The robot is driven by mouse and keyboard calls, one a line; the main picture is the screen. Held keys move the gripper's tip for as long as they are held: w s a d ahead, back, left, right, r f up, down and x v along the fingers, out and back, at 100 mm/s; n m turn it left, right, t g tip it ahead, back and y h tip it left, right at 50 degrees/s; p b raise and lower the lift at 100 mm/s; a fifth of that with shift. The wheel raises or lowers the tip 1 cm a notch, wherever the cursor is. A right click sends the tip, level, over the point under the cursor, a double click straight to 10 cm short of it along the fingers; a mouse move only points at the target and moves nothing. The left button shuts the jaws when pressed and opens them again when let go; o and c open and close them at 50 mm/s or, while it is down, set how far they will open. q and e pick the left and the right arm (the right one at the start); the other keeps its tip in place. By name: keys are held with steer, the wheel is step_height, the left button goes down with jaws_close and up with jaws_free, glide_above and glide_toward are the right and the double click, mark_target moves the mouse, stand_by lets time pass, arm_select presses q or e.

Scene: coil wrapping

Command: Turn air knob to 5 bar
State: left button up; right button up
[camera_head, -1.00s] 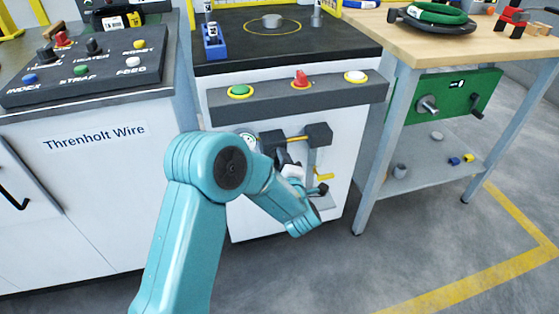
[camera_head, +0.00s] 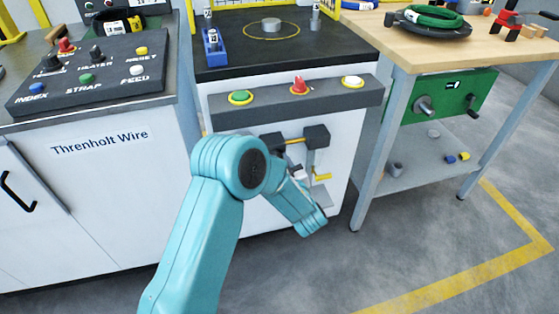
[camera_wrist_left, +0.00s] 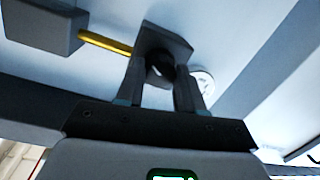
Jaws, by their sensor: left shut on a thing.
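The dark air knob (camera_wrist_left: 160,70) sits under a dark grey regulator block (camera_wrist_left: 160,42) on the white cabinet front. In the left wrist view my left gripper (camera_wrist_left: 160,74) has a finger on each side of the knob and is shut on it. A round white gauge (camera_wrist_left: 204,84) shows beside the right finger, partly hidden. I cannot read its pressure. In the head view my teal left arm covers the gripper, the knob and the gauge. The block (camera_head: 271,142) shows just past the arm. My right gripper is in neither view.
A yellow pipe (camera_head: 294,141) links the block to a second dark block (camera_head: 317,136), with a yellow handle (camera_head: 322,177) below. A grey panel (camera_head: 330,98) with green, red and white buttons is above. A wooden workbench (camera_head: 450,35) stands to the right. Floor in front is clear.

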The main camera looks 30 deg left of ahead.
arm_select(q)
steer(key=shift+m+p, duration=0.35)
steer(key=shift+m, duration=0.55)
steer(key=shift+f, duration=0.1)
steer(key=o, duration=1)
steer(key=shift+o, duration=0.2)
steer(key=shift+d, duration=0.1)
steer(key=p+v, duration=0.3)
steer(key=v, duration=1.3)
steer(key=shift+d, duration=0.15)
